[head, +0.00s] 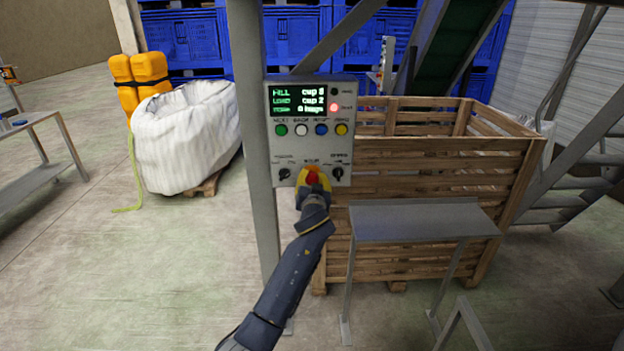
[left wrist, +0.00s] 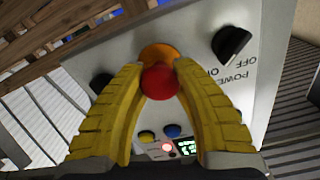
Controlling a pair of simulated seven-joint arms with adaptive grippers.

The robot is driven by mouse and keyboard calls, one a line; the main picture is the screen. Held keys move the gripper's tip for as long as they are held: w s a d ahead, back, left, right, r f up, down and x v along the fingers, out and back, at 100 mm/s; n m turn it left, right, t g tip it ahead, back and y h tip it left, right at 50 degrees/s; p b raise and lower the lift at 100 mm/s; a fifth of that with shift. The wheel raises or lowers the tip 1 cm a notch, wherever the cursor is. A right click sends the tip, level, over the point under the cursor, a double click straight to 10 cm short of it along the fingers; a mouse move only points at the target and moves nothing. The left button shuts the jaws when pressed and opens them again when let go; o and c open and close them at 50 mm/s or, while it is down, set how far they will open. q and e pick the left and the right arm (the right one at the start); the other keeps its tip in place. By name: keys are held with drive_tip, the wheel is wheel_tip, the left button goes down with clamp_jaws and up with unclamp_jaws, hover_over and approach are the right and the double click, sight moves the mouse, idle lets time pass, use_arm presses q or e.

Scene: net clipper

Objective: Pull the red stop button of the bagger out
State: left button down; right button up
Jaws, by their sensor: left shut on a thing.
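The grey control panel (head: 342,158) of the bagger is on a post in the middle of the head view. Its red stop button (head: 312,178) is at the bottom of the panel. In the left wrist view the red button (left wrist: 160,82) stands on an orange-yellow base (left wrist: 158,52). My left gripper (head: 312,185) is shut on the button, with one yellow finger on each side of it in the left wrist view (left wrist: 160,88). The fingers hide part of the button's base in the head view. My right gripper is not in view.
Black rotary switches (head: 284,174) and (head: 337,173) flank the button, with a row of coloured buttons (head: 301,130) above. A small grey table (head: 420,222) and a wooden crate (head: 440,160) stand to the right. A white bulk bag (head: 185,135) stands left, with open floor before it.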

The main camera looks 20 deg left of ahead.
use_arm(q)
drive_tip(key=c, duration=1.3)
unclamp_jaws()
drive_tip(key=shift+s+d+r, duration=0.1)
drive_tip(key=shift+d+r, duration=0.05)
drive_tip(key=shift+r, duration=0.1)
drive_tip(key=o, duration=0.4)
drive_tip(key=shift+f, duration=0.1)
drive_tip(key=shift+v, duration=6)
